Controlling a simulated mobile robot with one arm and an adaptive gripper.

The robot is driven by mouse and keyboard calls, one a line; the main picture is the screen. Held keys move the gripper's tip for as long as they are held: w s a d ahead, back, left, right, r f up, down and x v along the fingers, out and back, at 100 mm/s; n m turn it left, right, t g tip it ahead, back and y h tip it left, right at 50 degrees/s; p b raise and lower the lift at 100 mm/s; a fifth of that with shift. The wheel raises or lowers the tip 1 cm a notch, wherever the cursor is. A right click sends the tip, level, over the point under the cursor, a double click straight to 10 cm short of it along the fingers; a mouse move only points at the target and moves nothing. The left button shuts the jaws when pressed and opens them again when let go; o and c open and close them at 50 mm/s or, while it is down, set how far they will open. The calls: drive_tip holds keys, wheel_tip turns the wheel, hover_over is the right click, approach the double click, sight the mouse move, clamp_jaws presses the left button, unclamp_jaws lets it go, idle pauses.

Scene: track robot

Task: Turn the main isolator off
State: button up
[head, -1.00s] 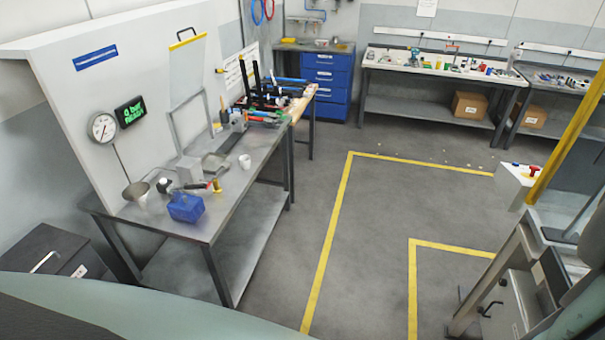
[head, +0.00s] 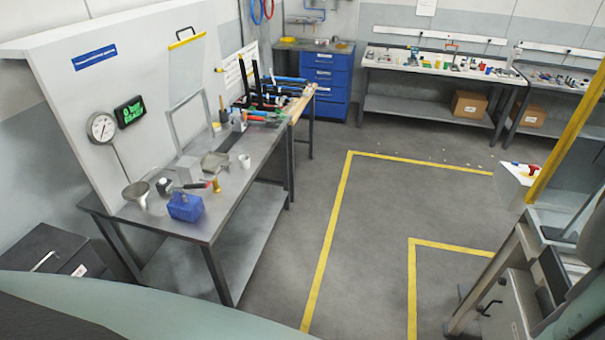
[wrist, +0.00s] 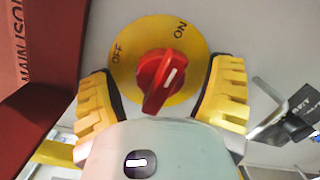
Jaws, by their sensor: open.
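The main isolator shows in the wrist view as a red rotary knob (wrist: 160,82) on a round yellow plate (wrist: 196,50). The plate is marked OFF at upper left and ON at upper right. The knob's white line slants up and right, toward ON. A red sign (wrist: 22,60) with partly cut-off lettering stands at the left. My gripper (wrist: 163,70) is open, with one yellow finger on each side of the knob. Gaps show between the fingers and the knob. The knob's lower end is close to my gripper's pale body. My gripper is not visible in the head view.
In the wrist view a dark fitting (wrist: 298,112) is at the right, beyond the right finger. In the head view a workbench (head: 235,205) with a blue block (head: 185,207) stands at the left.

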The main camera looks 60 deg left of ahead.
drive_tip(key=c, duration=1.2)
drive_tip(key=shift+c, duration=0.2)
